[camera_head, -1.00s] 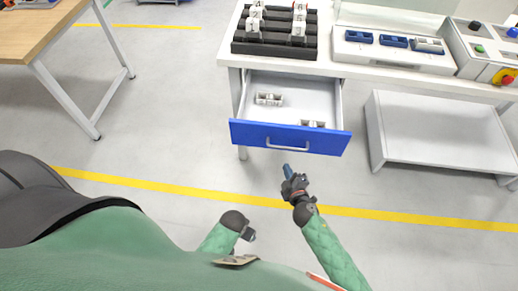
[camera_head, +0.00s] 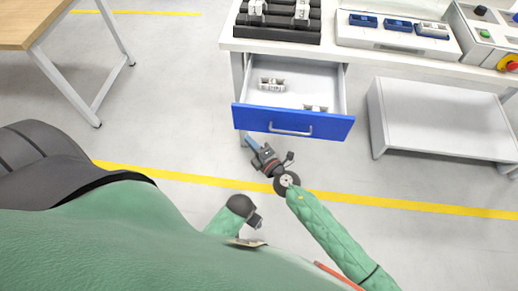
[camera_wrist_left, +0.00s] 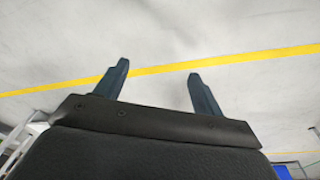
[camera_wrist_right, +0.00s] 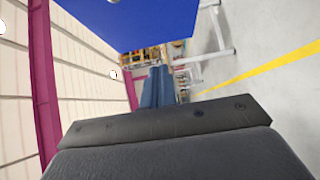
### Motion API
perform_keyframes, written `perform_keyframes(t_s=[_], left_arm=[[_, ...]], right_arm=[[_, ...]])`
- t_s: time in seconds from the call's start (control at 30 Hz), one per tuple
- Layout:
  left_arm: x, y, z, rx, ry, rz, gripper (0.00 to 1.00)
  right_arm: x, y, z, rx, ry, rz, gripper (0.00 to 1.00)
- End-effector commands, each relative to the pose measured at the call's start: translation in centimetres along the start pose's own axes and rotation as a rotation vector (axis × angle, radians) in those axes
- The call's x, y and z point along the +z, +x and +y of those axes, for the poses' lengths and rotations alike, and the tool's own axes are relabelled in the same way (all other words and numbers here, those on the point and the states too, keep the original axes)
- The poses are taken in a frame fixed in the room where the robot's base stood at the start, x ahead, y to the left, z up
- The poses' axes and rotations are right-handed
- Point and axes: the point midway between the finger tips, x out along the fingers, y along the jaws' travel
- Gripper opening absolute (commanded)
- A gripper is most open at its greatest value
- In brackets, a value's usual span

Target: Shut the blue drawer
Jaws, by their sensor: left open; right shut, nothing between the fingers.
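The blue drawer (camera_head: 335,127) stands open under the white workbench, its blue front with a pale bar handle (camera_head: 290,131) facing me. Two small grey-white parts lie inside. My right gripper (camera_head: 249,141) is shut and empty, just in front of the drawer's lower left part; contact cannot be told. In the right wrist view its closed fingers (camera_wrist_right: 157,86) show below a blue panel (camera_wrist_right: 130,18), likely the drawer front. My left gripper (camera_wrist_left: 158,78) is open and empty over bare floor in the left wrist view; the head view shows only part of it, low in the middle.
The workbench top (camera_head: 330,52) carries a black rack (camera_head: 278,34) and a white tray with blue parts (camera_head: 395,38). A control box with a red button (camera_head: 508,63) is at right. A low white shelf (camera_head: 440,115) stands right of the drawer. Floor before the drawer is clear.

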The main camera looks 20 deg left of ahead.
Motion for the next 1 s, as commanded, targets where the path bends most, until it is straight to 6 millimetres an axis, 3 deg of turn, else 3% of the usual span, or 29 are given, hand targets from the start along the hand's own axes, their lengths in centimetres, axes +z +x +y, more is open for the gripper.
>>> perform_keyframes(t_s=[0.17,0.4,0.6,1.0], left_arm=[[0.2,0.7,-0.1,-0.001,0.0,-0.001,0.69],[-0.5,-1.8,0.2,0.002,0.0,0.004,0.69],[-0.8,-2.7,0.2,0.002,0.001,0.01,0.69],[-0.5,-2.4,0.2,0.003,0.001,0.001,0.69]], right_arm=[[0.6,2.9,-0.1,0.001,-0.001,-0.002,0.0],[2.5,4.6,-0.1,0.001,0.0,-0.001,0.0],[2.9,5.0,-0.1,0.0,0.001,-0.001,0.0],[3.1,5.2,-0.1,0.0,0.002,-0.002,0.0]])
